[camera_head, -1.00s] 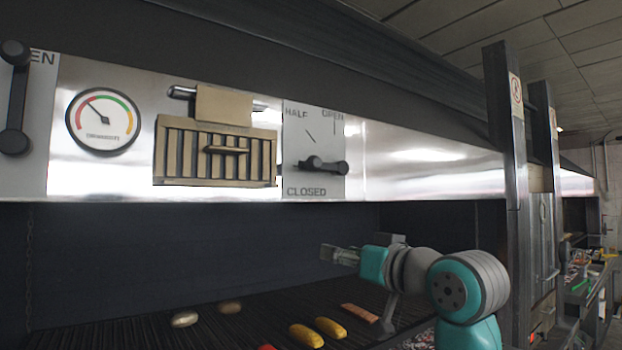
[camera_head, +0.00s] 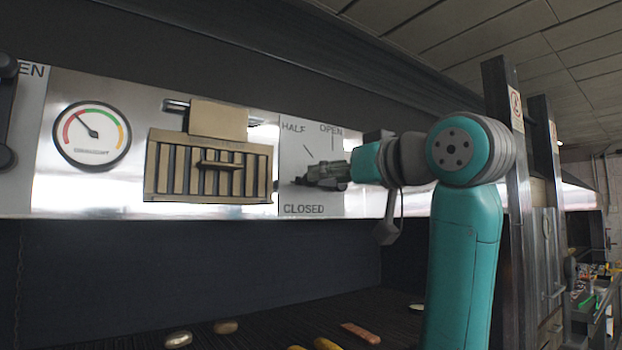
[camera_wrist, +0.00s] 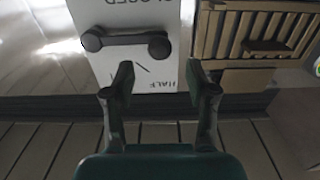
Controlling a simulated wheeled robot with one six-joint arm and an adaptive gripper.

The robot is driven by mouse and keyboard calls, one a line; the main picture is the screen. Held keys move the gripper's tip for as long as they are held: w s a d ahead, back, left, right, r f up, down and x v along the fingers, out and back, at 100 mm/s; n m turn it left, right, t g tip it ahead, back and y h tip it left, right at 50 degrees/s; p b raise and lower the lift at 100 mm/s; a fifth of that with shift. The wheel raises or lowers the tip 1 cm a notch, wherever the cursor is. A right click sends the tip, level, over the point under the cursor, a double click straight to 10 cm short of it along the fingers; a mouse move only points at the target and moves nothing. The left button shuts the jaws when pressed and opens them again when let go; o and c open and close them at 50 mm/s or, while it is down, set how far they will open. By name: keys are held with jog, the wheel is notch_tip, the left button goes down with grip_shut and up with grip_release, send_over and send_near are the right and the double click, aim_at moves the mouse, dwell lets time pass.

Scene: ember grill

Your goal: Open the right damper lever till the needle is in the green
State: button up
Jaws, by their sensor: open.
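The right damper lever (camera_head: 335,185) is a dark bar with round ends on a white plate marked HALF, OPEN and CLOSED. It lies about level, and my gripper partly covers it in the head view. The wrist view shows the whole lever (camera_wrist: 125,39), with the plate upside down. My gripper (camera_wrist: 160,76) is open and empty, its fingertips in front of the plate, near one round end of the lever. It also shows in the head view (camera_head: 312,176). The round gauge (camera_head: 92,152) has its needle pointing up-left, near the red part and left of the green.
A slatted brass-coloured vent (camera_head: 207,172) with a handle sits left of the plate. Another dark lever (camera_head: 6,115) is at the left edge. The grill (camera_head: 260,335) below holds several food pieces. A dark post (camera_head: 503,120) stands right of my arm.

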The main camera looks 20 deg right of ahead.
aim_at(328, 182)
jog(key=x, duration=0.6)
jog(key=shift+w, duration=0.25)
grip_shut()
